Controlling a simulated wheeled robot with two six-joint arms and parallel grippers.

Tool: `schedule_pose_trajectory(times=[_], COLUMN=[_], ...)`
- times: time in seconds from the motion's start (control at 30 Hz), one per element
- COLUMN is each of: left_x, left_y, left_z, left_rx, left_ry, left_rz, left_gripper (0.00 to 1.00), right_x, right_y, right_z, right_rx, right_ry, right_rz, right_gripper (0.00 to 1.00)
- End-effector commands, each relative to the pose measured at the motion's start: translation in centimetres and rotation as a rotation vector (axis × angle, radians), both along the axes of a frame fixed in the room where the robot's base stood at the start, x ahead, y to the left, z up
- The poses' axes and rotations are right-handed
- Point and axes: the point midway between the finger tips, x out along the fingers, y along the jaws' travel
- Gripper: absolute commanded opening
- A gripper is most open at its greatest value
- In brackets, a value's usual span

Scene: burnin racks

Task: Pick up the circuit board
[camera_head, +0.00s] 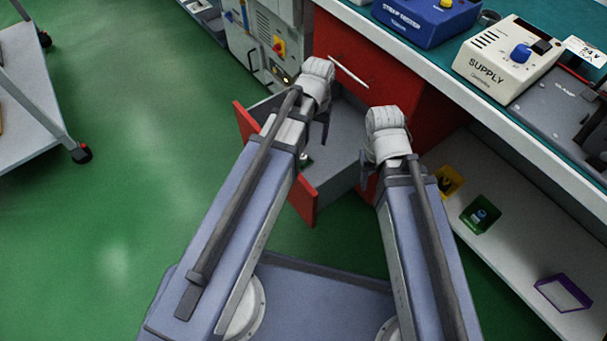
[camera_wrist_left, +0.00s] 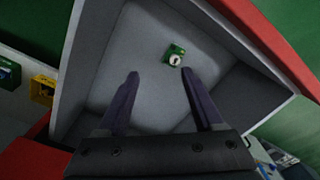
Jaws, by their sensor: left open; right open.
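The circuit board (camera_wrist_left: 174,54) is a small green piece with a round pale part on top. It lies on the grey floor of an open red-fronted drawer (camera_head: 302,200), beyond my fingertips in the left wrist view. In the head view the board (camera_head: 306,161) is a small spot beside my left arm, partly hidden. My left gripper (camera_head: 314,143) is above the drawer; it also shows in the left wrist view (camera_wrist_left: 159,74), open and empty, its fingers pointing down towards the board. My right gripper (camera_head: 368,172) is open at the drawer's right side, mostly hidden by its wrist.
A workbench with a supply box (camera_head: 506,62) and a blue box (camera_head: 428,18) stands at the right. Its lower shelf (camera_head: 515,215) holds yellow, green and purple bins. A grey cabinet (camera_head: 262,45) is behind. A cart (camera_head: 30,95) stands left; green floor between is clear.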

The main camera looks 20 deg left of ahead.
Motion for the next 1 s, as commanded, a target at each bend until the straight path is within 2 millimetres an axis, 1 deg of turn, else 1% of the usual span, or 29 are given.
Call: schedule_pose_trajectory(times=[0.03, 0.1, 0.2, 0.3, 0.43, 0.7, 1.0], left_x=[0.9, 1.6, 2.4, 3.0, 3.5, 3.5, 3.6], left_y=[0.6, 1.3, 2.2, 2.9, 3.4, 3.5, 3.6], left_z=[-3.4, -5.4, -7.6, -9.1, -10.0, -10.3, -12.8], left_rx=[-0.005, -0.011, -0.017, -0.022, -0.025, -0.027, -0.027], left_ry=[-0.002, -0.005, -0.008, -0.011, -0.014, -0.015, -0.014], left_rz=[0.020, 0.043, 0.073, 0.094, 0.110, 0.115, 0.114], left_gripper=[0.68, 0.68, 0.68, 0.68, 0.68, 0.68, 0.68], right_x=[0.0, 0.0, 0.0, 0.0, 0.0, 0.0, 0.0], right_y=[0.0, 0.0, 0.0, 0.0, 0.0, 0.0, 0.0], right_z=[-3.4, -5.4, -7.6, -9.1, -10.0, -10.3, -12.8], right_rx=[0.000, -0.001, -0.001, -0.001, -0.001, -0.001, 0.001], right_ry=[0.000, -0.001, -0.001, -0.001, -0.001, -0.001, -0.001], right_rz=[0.001, 0.002, 0.002, 0.003, 0.004, 0.004, 0.006], right_gripper=[0.50, 0.50, 0.50, 0.50, 0.50, 0.50, 0.50])
